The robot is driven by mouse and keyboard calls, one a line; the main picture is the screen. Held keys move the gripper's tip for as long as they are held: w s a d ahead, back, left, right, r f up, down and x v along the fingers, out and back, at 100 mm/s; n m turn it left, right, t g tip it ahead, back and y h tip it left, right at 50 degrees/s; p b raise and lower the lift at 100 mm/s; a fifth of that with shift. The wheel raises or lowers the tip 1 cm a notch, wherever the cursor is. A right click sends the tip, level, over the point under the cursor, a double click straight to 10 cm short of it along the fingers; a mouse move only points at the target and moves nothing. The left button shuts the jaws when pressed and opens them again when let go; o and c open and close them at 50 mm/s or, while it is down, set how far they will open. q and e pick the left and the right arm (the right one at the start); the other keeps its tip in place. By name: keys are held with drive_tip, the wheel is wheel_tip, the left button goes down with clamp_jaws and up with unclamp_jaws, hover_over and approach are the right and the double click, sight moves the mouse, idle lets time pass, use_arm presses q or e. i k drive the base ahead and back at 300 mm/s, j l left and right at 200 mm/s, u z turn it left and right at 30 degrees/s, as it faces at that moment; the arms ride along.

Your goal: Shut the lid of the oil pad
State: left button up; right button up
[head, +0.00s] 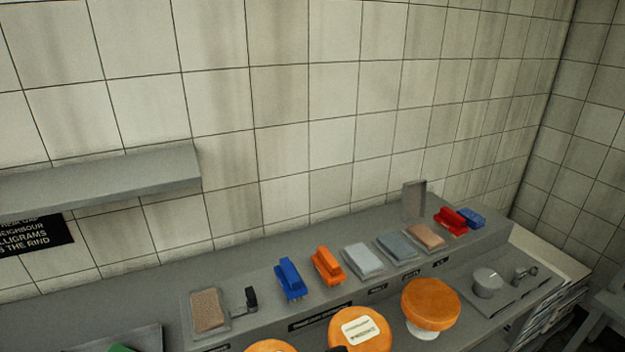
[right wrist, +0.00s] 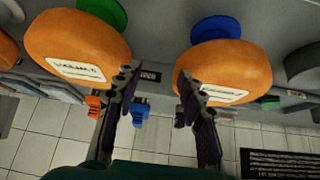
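On the raised grey shelf in the head view, a brownish pad (head: 426,237) lies in a shallow case. A grey lid (head: 414,200) stands upright behind it, so this case looks open; I take it for the oil pad, but its label is too small to read. Two neighbouring pads, one pale (head: 362,260) and one blue-grey (head: 396,247), lie flat to its left. My right gripper (right wrist: 158,82) is open and empty in the right wrist view, its fingers apart near two orange cheese wheels. My left gripper is out of view.
Cheese wheels (head: 360,330) (head: 430,303) stand in front of the shelf. Blue (head: 289,279), orange (head: 327,265) and red (head: 453,220) handled tools stand along it. Another brown pad (head: 208,309) lies at left. A metal cylinder (head: 488,283) stands at right. The tiled wall is behind.

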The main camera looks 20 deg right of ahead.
sight(413, 193)
drive_tip(key=z, duration=1.55)
drive_tip(key=k, duration=0.05)
